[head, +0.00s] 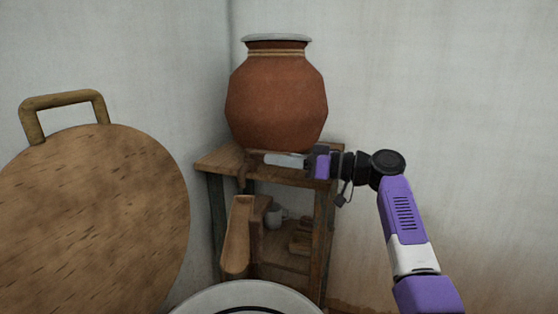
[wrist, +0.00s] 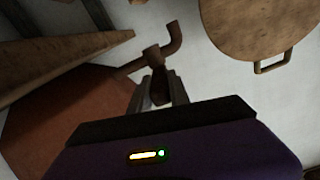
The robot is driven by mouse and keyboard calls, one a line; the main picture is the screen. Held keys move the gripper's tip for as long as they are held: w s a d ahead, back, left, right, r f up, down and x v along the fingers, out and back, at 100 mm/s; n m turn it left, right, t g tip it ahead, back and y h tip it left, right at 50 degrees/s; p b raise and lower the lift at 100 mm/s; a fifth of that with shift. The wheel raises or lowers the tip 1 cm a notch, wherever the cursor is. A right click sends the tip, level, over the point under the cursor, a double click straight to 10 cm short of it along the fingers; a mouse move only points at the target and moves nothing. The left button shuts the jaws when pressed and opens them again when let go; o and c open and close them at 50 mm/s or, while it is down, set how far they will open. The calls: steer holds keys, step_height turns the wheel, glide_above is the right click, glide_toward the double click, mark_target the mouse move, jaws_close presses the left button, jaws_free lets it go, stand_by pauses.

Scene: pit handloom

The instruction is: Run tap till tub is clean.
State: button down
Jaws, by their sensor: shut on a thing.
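A faceted clay pot (head: 277,100) with a pale lid stands on a wooden stand (head: 222,160). Its brown tap (head: 245,167) sticks out low at the front. In the wrist view the tap's bent spout (wrist: 174,38) curves away from the clay pot (wrist: 60,120). My gripper (head: 268,160) comes in from the right; in the wrist view my gripper (wrist: 158,98) is shut on the tap's handle (wrist: 153,57). The fingers partly hide the handle. I make out no water at the spout. The white tub (head: 250,290) shows only its rim and part of its inside at the bottom edge.
A sloping wooden trough (head: 238,236) hangs below the tap, above the tub. A large round wooden disc (head: 90,215) with a handle leans at the left. A pale mug (head: 275,216) and wooden pieces (head: 300,240) sit on the lower shelf. Walls close in behind.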

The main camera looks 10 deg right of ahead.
steer(key=shift+r, duration=0.2)
steer(key=c, duration=1.2)
jaws_free()
steer(key=shift+c, duration=0.2)
steer(key=shift+f, duration=0.1)
steer(key=v, duration=0.7)
steer(key=shift+s+d+p, duration=0.2)
steer(key=shift+d+p, duration=0.15)
